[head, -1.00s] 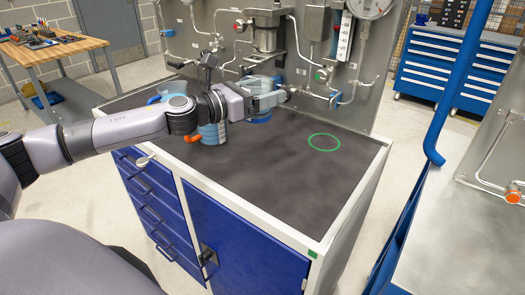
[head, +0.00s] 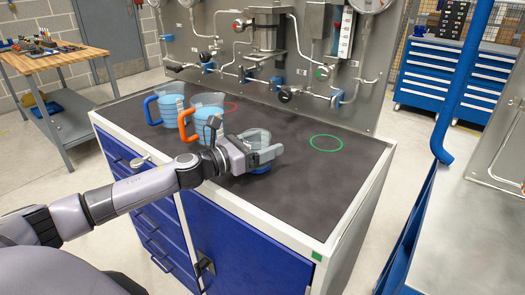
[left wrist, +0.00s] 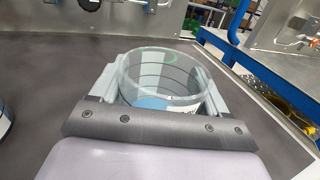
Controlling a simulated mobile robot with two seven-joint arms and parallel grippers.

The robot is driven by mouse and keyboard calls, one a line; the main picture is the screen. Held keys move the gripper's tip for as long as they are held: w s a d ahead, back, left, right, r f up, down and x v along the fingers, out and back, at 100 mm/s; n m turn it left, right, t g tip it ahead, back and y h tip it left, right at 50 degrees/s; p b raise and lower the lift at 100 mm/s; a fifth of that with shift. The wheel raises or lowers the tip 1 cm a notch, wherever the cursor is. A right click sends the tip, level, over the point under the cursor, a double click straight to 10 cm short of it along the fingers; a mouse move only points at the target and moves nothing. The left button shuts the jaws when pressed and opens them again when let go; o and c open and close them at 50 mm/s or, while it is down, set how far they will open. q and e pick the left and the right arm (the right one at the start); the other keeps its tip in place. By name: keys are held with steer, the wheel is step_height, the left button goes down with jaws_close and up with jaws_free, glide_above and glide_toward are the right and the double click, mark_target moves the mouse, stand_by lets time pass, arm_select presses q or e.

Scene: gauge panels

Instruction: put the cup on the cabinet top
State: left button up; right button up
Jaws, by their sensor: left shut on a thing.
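My left gripper (head: 264,152) is shut on a clear cup (head: 254,138) with some blue at its bottom. In the left wrist view the cup (left wrist: 165,75) sits upright between the two fingers, with measuring lines and a blue patch inside. It is over the dark cabinet top (head: 290,190), near the front edge; I cannot tell whether its base touches the surface. A green ring (head: 326,143) is marked on the top to the right of the cup, and a red ring (head: 230,107) lies behind it. My right gripper is not in view.
A jug with a blue handle (head: 170,103) and a jug with an orange handle (head: 207,118) stand left of my gripper. A grey panel (head: 225,45) with pipes and valves rises behind the cabinet top. The right part of the top is clear.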

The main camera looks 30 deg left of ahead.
arm_select(q)
steer(key=shift+f, duration=0.45)
steer(key=shift+f, duration=0.2)
steer(key=o, duration=1.1)
steer(key=shift+r, duration=0.15)
steer(key=shift+b+v, duration=0.9)
steer(key=shift+v, duration=1.75)
steer(key=shift+b+v, duration=0.45)
steer(key=shift+v, duration=2.9)
